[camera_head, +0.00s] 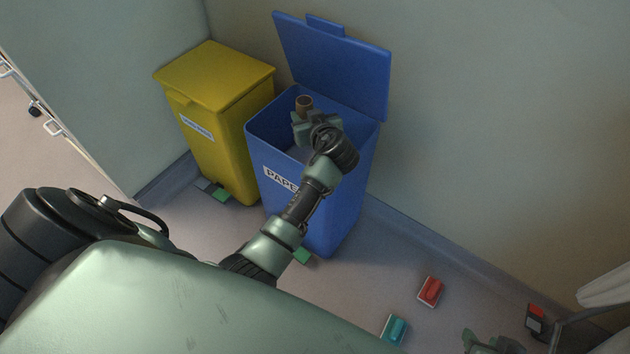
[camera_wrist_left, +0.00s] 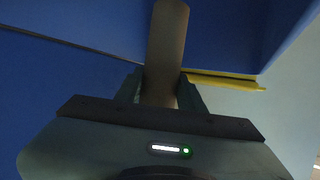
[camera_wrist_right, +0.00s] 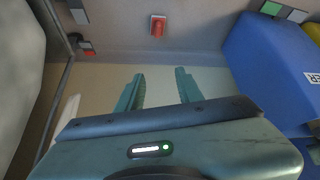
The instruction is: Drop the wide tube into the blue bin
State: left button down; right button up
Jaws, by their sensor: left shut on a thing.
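The wide tube (camera_head: 304,102) is a short brown cylinder. My left gripper (camera_head: 303,122) is shut on it, over the opening of the blue bin (camera_head: 332,210). In the left wrist view the tube (camera_wrist_left: 167,45) stands between the fingers of my left gripper (camera_wrist_left: 162,88), with blue walls behind it. The bin's lid (camera_head: 335,65) is raised open against the wall, and its front label starts "PAPE". My right gripper (camera_wrist_right: 158,88) is open and empty in the right wrist view; the blue bin (camera_wrist_right: 265,75) shows to its right there.
A yellow bin (camera_head: 215,75) with a shut lid stands left of the blue bin. On the floor lie a red block (camera_head: 430,291), a teal block (camera_head: 394,329) and a red-and-dark item (camera_head: 535,318). A pale bed-like frame (camera_head: 605,290) is at the right edge.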

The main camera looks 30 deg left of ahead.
pick_arm(q)
jog(key=shift+f, duration=0.35)
pick_arm(e)
jog(key=shift+w+a+r+t, duration=0.2)
jog(key=shift+w+r+t, duration=0.1)
jog(key=shift+w, duration=0.25)
jog(key=shift+w+a+r+t, duration=0.15)
jog(key=shift+w+t, duration=0.15)
jog(key=shift+w, duration=0.25)
pick_arm(q)
jog(key=c, duration=0.8)
grip_release()
jog(key=p+v, duration=0.1)
jog(key=v, duration=0.7)
pick_arm(e)
jog(key=s+d+f+g, duration=0.2)
jog(key=s+g, duration=0.1)
jog(key=s, duration=0.4)
jog(key=shift+s+d+g+h, duration=0.2)
jog(key=shift+g+h, duration=0.1)
jog(key=shift+g, duration=0.1)
jog(key=shift+f, duration=0.1)
